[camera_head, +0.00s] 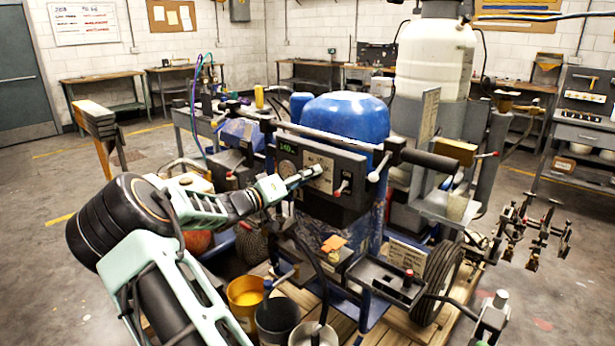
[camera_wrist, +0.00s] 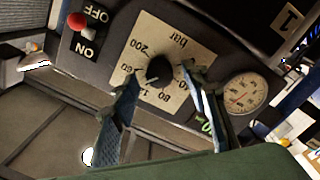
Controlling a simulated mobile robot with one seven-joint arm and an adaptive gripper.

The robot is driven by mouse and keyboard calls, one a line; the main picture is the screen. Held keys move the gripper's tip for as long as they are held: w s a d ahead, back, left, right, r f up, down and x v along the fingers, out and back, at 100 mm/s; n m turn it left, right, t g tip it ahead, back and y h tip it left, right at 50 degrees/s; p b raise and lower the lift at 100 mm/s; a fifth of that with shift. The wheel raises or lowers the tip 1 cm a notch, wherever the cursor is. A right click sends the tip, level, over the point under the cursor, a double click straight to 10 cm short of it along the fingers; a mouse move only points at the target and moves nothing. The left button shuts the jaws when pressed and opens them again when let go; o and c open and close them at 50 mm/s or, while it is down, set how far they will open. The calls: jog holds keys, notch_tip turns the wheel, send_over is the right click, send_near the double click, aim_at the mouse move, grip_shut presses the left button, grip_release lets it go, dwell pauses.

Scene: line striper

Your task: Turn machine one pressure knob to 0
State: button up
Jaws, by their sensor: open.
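The pressure knob (camera_wrist: 159,70) is black and round, on a cream dial plate (camera_wrist: 183,43) marked "bar" with numbers such as 200 and 80. The knob's pointer is not clear. In the head view my gripper (camera_head: 309,175) is at the panel (camera_head: 345,165) and the knob cannot be made out.
A red-tipped ON/OFF switch (camera_wrist: 77,21) and a round pressure gauge (camera_wrist: 245,93) flank the dial. In the head view, a handlebar (camera_head: 430,161) extends right of the panel and a blue tank (camera_head: 345,115) is behind it. Buckets (camera_head: 245,298) stand below my arm.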

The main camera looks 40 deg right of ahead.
jog(key=shift+d, duration=0.25)
grip_shut()
